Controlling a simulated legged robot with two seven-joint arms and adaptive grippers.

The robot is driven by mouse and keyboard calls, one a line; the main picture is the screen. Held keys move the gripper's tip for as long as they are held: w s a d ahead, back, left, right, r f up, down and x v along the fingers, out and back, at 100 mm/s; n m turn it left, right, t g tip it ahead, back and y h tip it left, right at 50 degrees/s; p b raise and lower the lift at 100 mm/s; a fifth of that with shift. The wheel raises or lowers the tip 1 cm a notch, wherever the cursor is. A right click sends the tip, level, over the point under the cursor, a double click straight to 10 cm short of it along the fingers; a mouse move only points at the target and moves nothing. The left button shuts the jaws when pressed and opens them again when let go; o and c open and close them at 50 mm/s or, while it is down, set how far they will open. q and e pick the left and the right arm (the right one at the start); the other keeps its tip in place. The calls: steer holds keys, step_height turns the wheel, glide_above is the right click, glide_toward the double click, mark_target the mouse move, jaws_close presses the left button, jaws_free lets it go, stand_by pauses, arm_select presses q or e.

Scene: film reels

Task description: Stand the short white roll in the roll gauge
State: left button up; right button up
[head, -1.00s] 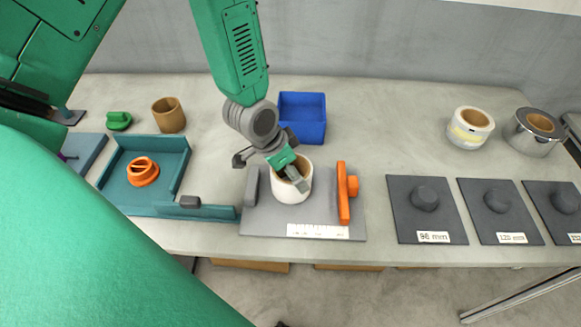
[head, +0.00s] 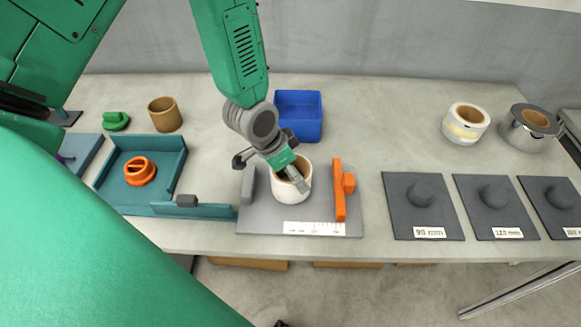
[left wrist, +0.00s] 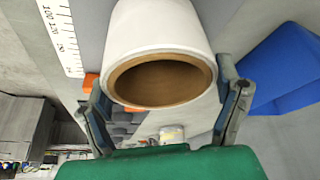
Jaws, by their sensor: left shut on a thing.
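The short white roll (head: 291,187) has a brown core and stands upright on the grey plate of the roll gauge (head: 262,222), between its grey stop (head: 249,184) and its orange jaw (head: 339,190). A gap shows between the roll and the orange jaw. My left gripper (head: 285,170) is at the roll from above and is shut on it. In the left wrist view the roll (left wrist: 160,30) lies between the two fingers (left wrist: 165,105), with its open core facing the camera. The roll's underside is hidden. My right gripper is not in view.
A blue bin (head: 299,118) stands behind the gauge. A teal tray (head: 118,202) with an orange piece (head: 140,171) is left, a brown ring (head: 165,114) behind it. Dark labelled plates with knobs (head: 423,194) and two larger rolls (head: 466,124) are right.

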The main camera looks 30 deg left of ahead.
arm_select(q)
steer(key=shift+d+f, duration=0.15)
steer(key=shift+f, duration=0.15)
steer(key=o, duration=1)
steer(key=shift+o, duration=0.2)
steer(key=shift+a+f, duration=0.1)
steer(key=shift+a, duration=0.2)
steer(key=shift+p+v, duration=3)
steer(key=shift+v, duration=2.55)
